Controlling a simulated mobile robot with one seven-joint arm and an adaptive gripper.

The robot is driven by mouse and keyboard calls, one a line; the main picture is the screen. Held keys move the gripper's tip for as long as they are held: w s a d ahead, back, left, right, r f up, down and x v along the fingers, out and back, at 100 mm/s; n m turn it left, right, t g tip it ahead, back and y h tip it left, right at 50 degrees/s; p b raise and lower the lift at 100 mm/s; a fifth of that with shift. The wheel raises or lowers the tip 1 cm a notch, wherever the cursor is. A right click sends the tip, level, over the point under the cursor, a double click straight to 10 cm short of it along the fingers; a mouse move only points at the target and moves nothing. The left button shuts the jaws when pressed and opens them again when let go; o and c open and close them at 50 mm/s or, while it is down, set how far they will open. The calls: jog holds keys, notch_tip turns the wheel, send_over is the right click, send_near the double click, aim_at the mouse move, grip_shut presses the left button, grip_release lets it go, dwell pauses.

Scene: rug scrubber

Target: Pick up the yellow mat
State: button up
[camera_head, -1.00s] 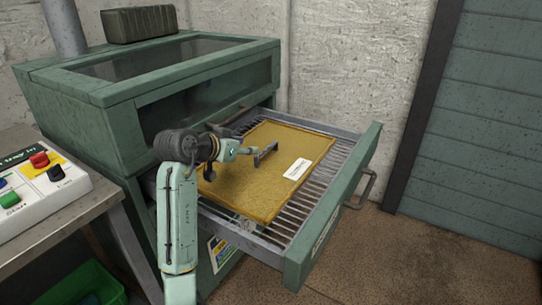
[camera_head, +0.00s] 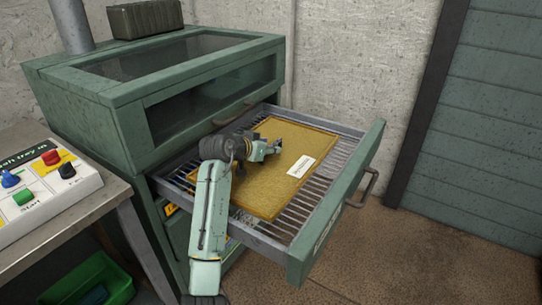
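The yellow mat (camera_head: 262,190) lies flat on the slatted rack of the pulled-out drawer (camera_head: 283,243). It has a darker border and a white label (camera_head: 301,166) on its right part. My gripper (camera_head: 277,146) is over the mat's upper left part, left of the label. My arm hides the mat's left side. The fingers are small and dark here, and I cannot tell whether they are open, shut or touching the mat.
The green machine (camera_head: 150,90) stands behind the drawer. A control panel (camera_head: 40,185) with coloured buttons sits on a table at the left. A green bin (camera_head: 95,285) is below it. The drawer front has a handle (camera_head: 363,190). Bare floor lies to the right.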

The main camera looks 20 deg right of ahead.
jog(key=shift+c, duration=0.4)
grip_shut()
jog(key=shift+r, duration=0.1)
